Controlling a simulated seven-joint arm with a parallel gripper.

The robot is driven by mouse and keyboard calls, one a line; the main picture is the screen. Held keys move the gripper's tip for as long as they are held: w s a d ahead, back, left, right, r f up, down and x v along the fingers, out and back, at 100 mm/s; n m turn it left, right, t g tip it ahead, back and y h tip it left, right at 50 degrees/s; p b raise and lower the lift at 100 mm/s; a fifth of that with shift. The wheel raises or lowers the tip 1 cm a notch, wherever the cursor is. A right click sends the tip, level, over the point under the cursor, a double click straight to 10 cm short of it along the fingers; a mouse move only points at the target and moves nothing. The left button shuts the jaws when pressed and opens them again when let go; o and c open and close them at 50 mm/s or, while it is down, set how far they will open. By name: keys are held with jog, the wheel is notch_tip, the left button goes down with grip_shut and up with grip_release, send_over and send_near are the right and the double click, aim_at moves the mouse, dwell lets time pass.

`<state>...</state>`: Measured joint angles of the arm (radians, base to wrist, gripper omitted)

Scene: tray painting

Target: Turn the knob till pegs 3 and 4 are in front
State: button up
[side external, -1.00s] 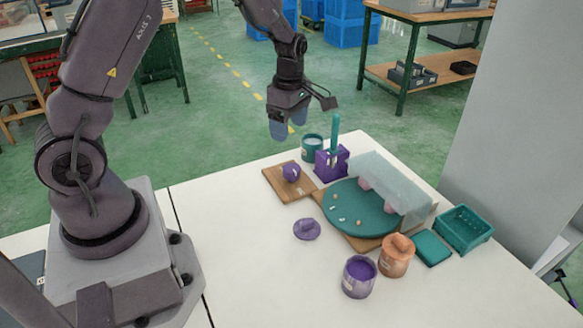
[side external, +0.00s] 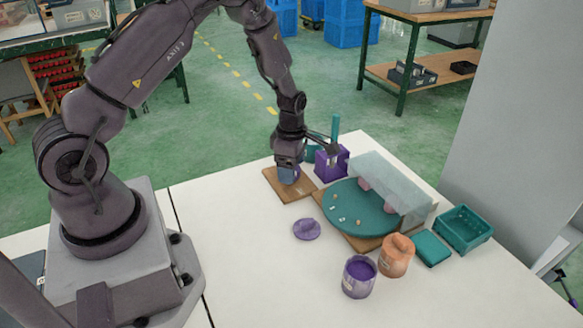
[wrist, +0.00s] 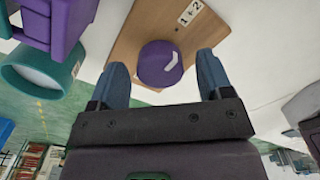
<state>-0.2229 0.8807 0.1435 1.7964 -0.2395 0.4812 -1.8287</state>
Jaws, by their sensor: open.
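The knob (wrist: 160,63) is a purple round cap with a white pointer mark, on a wooden board (side external: 272,184). In the wrist view it sits between the fingertips of my gripper (wrist: 162,70), which is open, with a gap visible on both sides. A label reading 1 and 2 (wrist: 188,12) is on the board beyond the knob. In the side view my gripper (side external: 288,176) is low over the board and mostly hides the knob. The teal turntable (side external: 372,226) carries small pegs (side external: 359,222) with white labels in front; their numbers are too small to read.
A frosted screen (side external: 400,185) stands across the turntable, with pink shapes behind it. A purple holder (side external: 331,164) with a teal-handled tool stands close right of my gripper. A purple lid (side external: 306,229), purple pot (side external: 358,280), orange pot (side external: 396,258) and teal tray (side external: 464,230) lie further off.

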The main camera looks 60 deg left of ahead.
jog(key=shift+f, duration=0.4)
jog(key=shift+c, duration=0.5)
jog(key=c, duration=0.8)
jog(key=shift+c, duration=0.2)
